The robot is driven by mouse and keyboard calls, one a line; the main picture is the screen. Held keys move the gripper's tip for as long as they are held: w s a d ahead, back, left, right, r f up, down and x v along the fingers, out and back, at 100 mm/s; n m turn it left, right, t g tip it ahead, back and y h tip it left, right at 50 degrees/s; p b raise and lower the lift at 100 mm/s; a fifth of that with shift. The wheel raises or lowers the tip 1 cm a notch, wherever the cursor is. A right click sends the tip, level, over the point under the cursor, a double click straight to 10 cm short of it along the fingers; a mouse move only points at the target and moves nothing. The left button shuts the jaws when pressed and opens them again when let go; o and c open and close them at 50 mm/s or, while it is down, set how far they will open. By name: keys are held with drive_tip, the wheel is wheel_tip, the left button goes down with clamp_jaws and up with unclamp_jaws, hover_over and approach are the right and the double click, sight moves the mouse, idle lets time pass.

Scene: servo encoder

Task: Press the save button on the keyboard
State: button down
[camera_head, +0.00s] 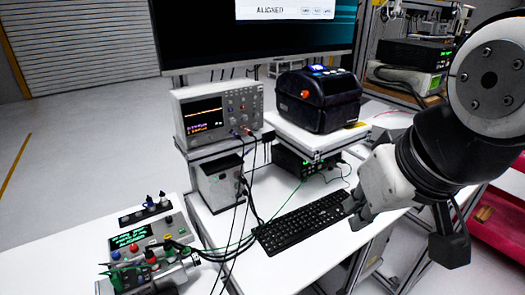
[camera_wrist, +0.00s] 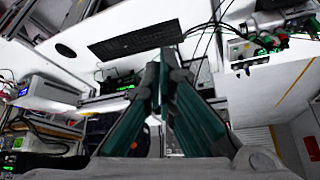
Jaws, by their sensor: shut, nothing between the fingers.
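The black keyboard (camera_head: 300,222) lies on the white table in the head view, with its right end close to my gripper. It also shows in the wrist view (camera_wrist: 135,42), at the top and beyond the fingertips. I cannot make out which key is the save button. My gripper (camera_head: 354,212) is above or beside the keyboard's right end. In the wrist view my gripper (camera_wrist: 165,62) has its two dark green fingers together at the tips, with nothing between them. I cannot tell whether the tips touch a key; they appear apart from the keyboard.
A monitor (camera_head: 255,38) reading "ALIGNED" stands behind. An oscilloscope (camera_head: 217,110) and a black printer-like box (camera_head: 318,98) stand on raised shelves behind the keyboard. A control box (camera_head: 145,245) with knobs is at left. Loose cables (camera_head: 240,205) hang by the keyboard's left end.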

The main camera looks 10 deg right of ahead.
drive_tip(key=w+a+f+m+g+y, duration=0.1)
drive_tip(key=w+a+f+m+y, duration=0.15)
drive_tip(key=w+m, duration=0.9)
drive_tip(key=m+t+y+b, duration=0.2)
drive_tip(key=m+t, duration=0.2)
drive_tip(key=m, duration=2.4)
hover_over(324, 212)
wheel_tip(324, 212, down, 26)
drive_tip(key=shift+s+f, duration=0.1)
drive_tip(key=shift+f, duration=0.1)
drive_tip(key=shift+f+b, duration=2)
drive_tip(key=shift+f, duration=2.3)
